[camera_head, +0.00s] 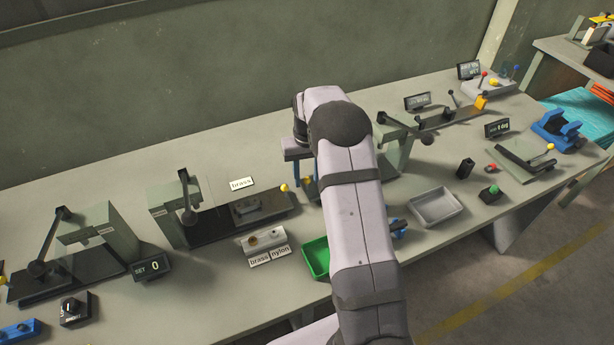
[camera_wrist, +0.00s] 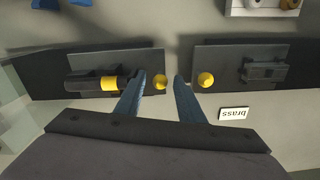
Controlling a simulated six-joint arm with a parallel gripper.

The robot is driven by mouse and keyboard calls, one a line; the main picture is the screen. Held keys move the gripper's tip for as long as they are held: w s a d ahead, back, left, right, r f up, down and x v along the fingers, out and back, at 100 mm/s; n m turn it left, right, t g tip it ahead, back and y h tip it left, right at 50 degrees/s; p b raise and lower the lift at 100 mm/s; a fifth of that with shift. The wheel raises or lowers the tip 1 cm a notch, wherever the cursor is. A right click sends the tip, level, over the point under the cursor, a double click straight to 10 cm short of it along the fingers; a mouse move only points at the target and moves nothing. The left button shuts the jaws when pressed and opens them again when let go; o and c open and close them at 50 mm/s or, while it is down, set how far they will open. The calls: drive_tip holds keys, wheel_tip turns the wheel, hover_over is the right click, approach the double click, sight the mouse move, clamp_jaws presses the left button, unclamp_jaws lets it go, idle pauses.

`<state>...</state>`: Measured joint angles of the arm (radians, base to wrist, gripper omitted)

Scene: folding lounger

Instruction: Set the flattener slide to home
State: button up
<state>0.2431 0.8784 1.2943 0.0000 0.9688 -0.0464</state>
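No label I can read names the flattener slide, so I cannot tell which fixture it is. In the wrist view, the left dark plate (camera_wrist: 42,75) carries a black cylinder (camera_wrist: 82,83) with a yellow band and a yellow ball knob (camera_wrist: 160,82) at its right end. The right dark plate (camera_wrist: 222,62) has another yellow knob (camera_wrist: 205,79) and a small dark block (camera_wrist: 264,72). My gripper (camera_wrist: 161,78) is open, its blue fingers either side of the left plate's knob in this view; contact cannot be told. In the head view my arm largely hides that fixture.
A brass label (camera_head: 242,183) lies behind the fixture left of my arm. A green tray (camera_head: 316,257) and a grey tray (camera_head: 435,207) stand near the front edge. Lever presses (camera_head: 186,210) and a SET display (camera_head: 152,267) stand to the left.

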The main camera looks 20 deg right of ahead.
drive_tip(key=shift+f, duration=0.6)
clamp_jaws()
drive_tip(key=d, duration=1.3)
drive_tip(key=shift+w+d+r, duration=0.1)
drive_tip(key=shift+d, duration=0.2)
unclamp_jaws()
